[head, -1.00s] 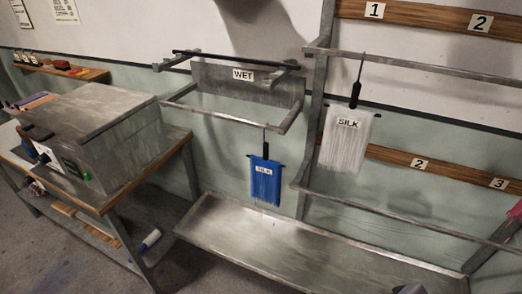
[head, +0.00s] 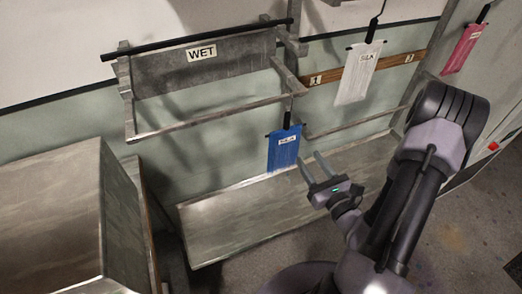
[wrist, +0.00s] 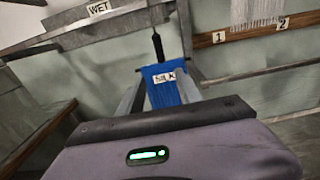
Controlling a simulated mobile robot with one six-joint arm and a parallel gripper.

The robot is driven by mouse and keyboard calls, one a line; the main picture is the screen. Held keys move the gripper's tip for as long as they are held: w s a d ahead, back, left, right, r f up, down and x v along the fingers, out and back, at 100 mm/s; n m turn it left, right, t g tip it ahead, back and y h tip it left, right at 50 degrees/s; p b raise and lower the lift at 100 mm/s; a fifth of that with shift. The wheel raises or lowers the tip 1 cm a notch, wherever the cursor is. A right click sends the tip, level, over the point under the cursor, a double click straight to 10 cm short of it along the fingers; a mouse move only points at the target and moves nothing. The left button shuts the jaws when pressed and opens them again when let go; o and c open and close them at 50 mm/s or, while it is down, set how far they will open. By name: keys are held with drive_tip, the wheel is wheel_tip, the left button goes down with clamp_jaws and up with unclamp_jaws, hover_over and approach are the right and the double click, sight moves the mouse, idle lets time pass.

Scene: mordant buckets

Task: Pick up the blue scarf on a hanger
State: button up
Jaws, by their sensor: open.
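The blue scarf (head: 284,152) hangs by a black hanger (head: 287,119) from the front bar of the rack marked WET. It has a white label. My gripper (head: 309,159) is open and empty, just right of the scarf in the head view, with its fingers pointing up towards it. In the wrist view the scarf (wrist: 176,91) shows ahead between the two fingers, with the hanger's black stem (wrist: 157,46) above. The scarf's lower end is hidden there behind my gripper body. I see no contact between fingers and scarf.
A metal trough (head: 225,222) lies below the rack. A white SILK scarf (head: 358,72) and a pink scarf (head: 461,48) hang farther right. The WET rack's metal bar (head: 200,119) is close above. A large metal box (head: 55,215) stands at the left.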

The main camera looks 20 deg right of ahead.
drive_tip(key=b, duration=1.1)
approach(288, 127)
drive_tip(key=w+f, duration=0.1)
drive_tip(key=w, duration=0.7)
drive_tip(key=w+r, duration=0.1)
drive_tip(key=w, duration=0.2)
drive_tip(key=shift+a, duration=0.1)
drive_tip(key=shift+s, duration=0.1)
clamp_jaws()
